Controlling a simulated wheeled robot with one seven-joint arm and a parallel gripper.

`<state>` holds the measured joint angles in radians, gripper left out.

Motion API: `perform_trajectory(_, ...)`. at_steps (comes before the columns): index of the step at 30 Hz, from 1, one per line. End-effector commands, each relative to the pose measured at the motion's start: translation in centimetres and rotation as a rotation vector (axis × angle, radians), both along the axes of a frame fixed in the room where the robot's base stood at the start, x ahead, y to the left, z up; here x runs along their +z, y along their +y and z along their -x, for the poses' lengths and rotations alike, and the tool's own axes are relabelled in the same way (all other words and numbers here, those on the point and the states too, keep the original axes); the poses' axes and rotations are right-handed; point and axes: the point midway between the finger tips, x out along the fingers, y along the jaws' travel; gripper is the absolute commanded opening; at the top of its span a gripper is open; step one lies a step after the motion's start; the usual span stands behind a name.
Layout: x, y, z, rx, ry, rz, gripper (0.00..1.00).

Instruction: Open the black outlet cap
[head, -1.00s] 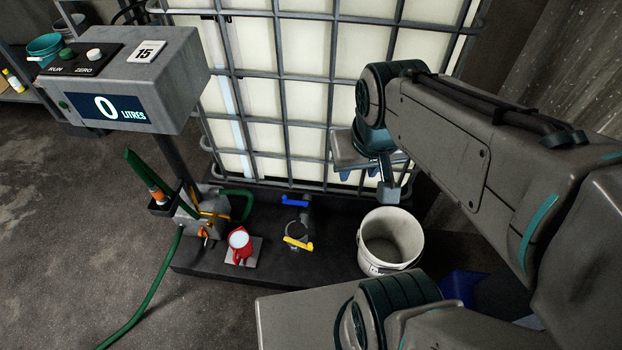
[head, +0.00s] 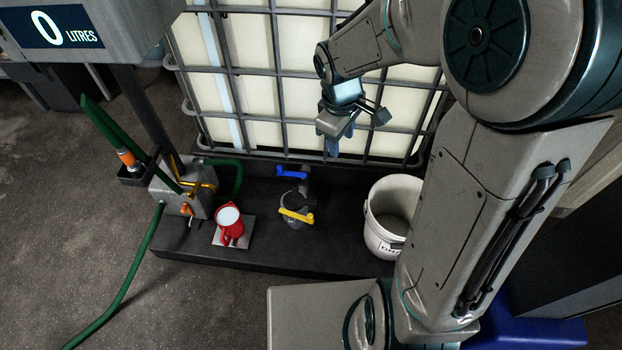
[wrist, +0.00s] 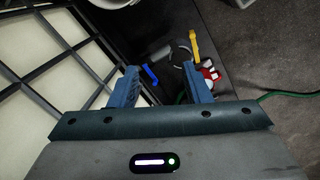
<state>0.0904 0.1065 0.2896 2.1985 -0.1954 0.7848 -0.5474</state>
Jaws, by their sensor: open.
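The outlet valve stands low in front of the caged tank, with a blue lever (head: 292,173) and a yellow lever (head: 297,216). A dark round part (head: 292,201) between the levers looks like the black outlet cap, but it is too small to be sure. In the wrist view a dark round part (wrist: 180,56) shows beside the yellow lever (wrist: 195,46), with the blue lever (wrist: 150,75) to its left. My gripper (head: 333,146) is open and empty, pointing down, above and right of the valve in the head view. Its fingers (wrist: 160,82) frame the valve area from a distance.
The caged tank (head: 262,98) rises behind the dark plinth (head: 255,257). A pump with a green hose (head: 140,270) is further left. The floor in front is clear.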

Motion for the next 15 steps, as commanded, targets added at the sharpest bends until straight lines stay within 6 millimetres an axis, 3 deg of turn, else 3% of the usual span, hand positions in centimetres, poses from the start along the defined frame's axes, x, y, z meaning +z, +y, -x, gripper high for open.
perform_trajectory(1,-4.1,0.5,-0.9,0.055,0.021,-0.003,0.44)
perform_trajectory(6,-11.8,2.6,-3.4,0.257,0.068,-0.021,0.44)
perform_trajectory(10,-16.4,3.9,-4.7,0.375,0.09,-0.042,0.44)
perform_trajectory(15,-19.7,5.1,-5.7,0.471,0.105,-0.063,0.44)
